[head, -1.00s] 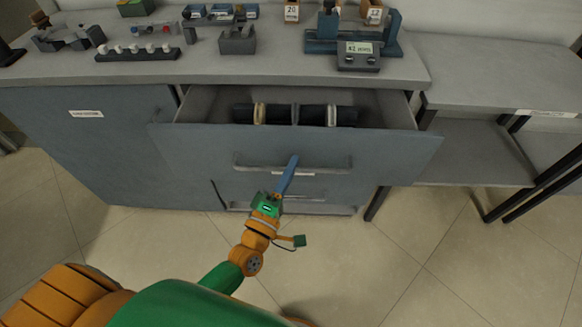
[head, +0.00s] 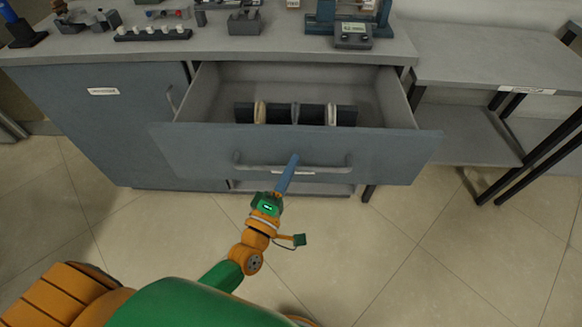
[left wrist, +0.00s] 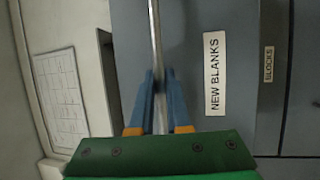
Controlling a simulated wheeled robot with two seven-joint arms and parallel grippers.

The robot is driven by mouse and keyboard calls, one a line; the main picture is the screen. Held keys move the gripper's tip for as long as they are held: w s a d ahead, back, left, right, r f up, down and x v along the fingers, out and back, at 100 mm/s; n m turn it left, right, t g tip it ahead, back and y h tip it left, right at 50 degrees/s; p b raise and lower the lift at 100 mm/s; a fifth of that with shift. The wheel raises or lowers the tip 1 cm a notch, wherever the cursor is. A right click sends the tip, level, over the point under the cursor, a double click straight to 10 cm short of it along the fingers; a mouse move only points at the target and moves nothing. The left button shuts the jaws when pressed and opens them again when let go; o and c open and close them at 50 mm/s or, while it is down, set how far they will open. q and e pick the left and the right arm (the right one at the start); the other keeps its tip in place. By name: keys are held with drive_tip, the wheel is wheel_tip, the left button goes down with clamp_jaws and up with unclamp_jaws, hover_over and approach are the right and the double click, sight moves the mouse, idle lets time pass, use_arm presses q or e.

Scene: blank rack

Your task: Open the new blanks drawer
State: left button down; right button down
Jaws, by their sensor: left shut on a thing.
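The new blanks drawer (head: 395,160) stands well out from the cabinet in the head view. A dark holder with several ring-shaped blanks (head: 296,114) lies inside it. Its grey bar handle (head: 325,169) runs across the front. My left gripper (head: 292,162) is shut on the handle near its middle. In the left wrist view the blue fingers (left wrist: 160,92) are on both sides of the handle bar (left wrist: 155,40), beside the "NEW BLANKS" label (left wrist: 214,75). My right gripper is out of view.
The worktop (head: 270,48) above carries a device with a display (head: 353,36) and small fixtures. A cabinet door (head: 85,125) is at left, a grey side table (head: 480,60) at right. The floor (head: 400,260) in front is clear.

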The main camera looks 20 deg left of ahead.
use_arm(q)
drive_tip(key=c, duration=0.9)
unclamp_jaws()
drive_tip(key=shift+w, duration=0.1)
drive_tip(key=v, duration=0.7)
drive_tip(key=shift+b, duration=0.35)
drive_tip(key=shift+f, duration=0.1)
drive_tip(key=s+a+f+m+g+p, duration=0.1)
drive_tip(key=s+f+m+g+p, duration=0.4)
drive_tip(key=f, duration=0.5)
drive_tip(key=s+a+f+m+g+p, duration=0.1)
drive_tip(key=s+f+m+g+p, duration=0.3)
drive_tip(key=s+f+m+g, duration=0.45)
drive_tip(key=s+a+f+m+g, duration=0.1)
drive_tip(key=s+f, duration=0.1)
drive_tip(key=s, duration=0.2)
drive_tip(key=s+a+f+m+g+y+p, duration=0.1)
drive_tip(key=s+f+m+g, duration=0.1)
drive_tip(key=s, duration=0.3)
drive_tip(key=s+a+f+m+g+y+p, duration=0.1)
drive_tip(key=s+f+m+g, duration=0.1)
drive_tip(key=s, duration=0.3)
drive_tip(key=shift+a+f, duration=0.3)
drive_tip(key=shift+f, duration=0.4)
